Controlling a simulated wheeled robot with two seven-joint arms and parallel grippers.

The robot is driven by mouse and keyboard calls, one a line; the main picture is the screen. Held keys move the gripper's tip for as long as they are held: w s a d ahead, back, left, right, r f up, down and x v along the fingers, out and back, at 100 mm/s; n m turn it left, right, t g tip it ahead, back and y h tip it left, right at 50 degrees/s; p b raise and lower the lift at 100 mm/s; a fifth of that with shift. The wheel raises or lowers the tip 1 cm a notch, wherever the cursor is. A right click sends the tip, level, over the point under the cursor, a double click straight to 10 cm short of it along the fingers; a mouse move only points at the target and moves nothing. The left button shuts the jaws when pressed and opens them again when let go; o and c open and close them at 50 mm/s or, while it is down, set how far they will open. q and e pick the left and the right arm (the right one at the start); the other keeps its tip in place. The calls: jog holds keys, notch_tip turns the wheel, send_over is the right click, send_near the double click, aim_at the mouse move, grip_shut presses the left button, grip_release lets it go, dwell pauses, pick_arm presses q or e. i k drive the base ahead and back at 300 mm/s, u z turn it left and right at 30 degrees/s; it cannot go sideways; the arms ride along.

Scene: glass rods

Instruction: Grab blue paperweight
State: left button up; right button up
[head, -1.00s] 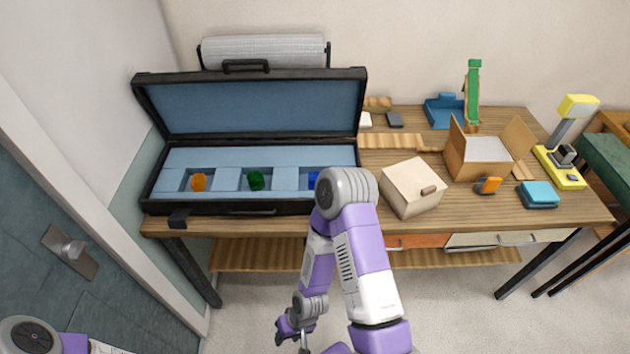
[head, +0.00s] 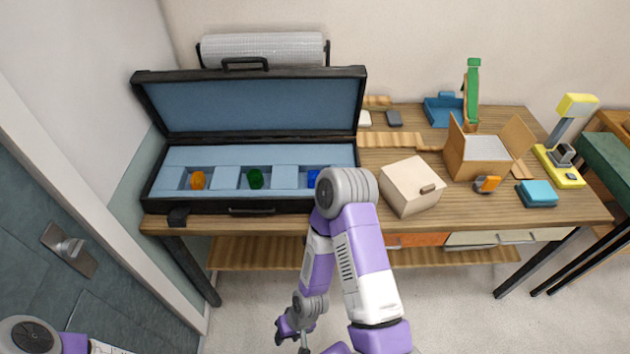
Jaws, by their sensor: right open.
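The blue paperweight (head: 312,178) sits in the right compartment of the open black case (head: 238,208), which has a blue foam lining. My right arm's elbow hides part of that compartment and of the paperweight. An orange paperweight (head: 197,180) is in the left compartment and a green one (head: 256,179) in the middle one. My right gripper (head: 292,342) is at the bottom of the head view, low in front of the table and well below the case. It is open, apart from the paperweights, and partly cut off by the frame edge. My left gripper is out of view.
A closed cream box (head: 410,190) stands just right of the case. The case lid stands open at the back.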

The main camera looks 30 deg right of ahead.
aim_at(312, 175)
jog(key=u, duration=0.05)
jog(key=k, duration=0.45)
jog(key=z, duration=0.85)
jog(key=i, duration=0.55)
jog(key=u, duration=0.05)
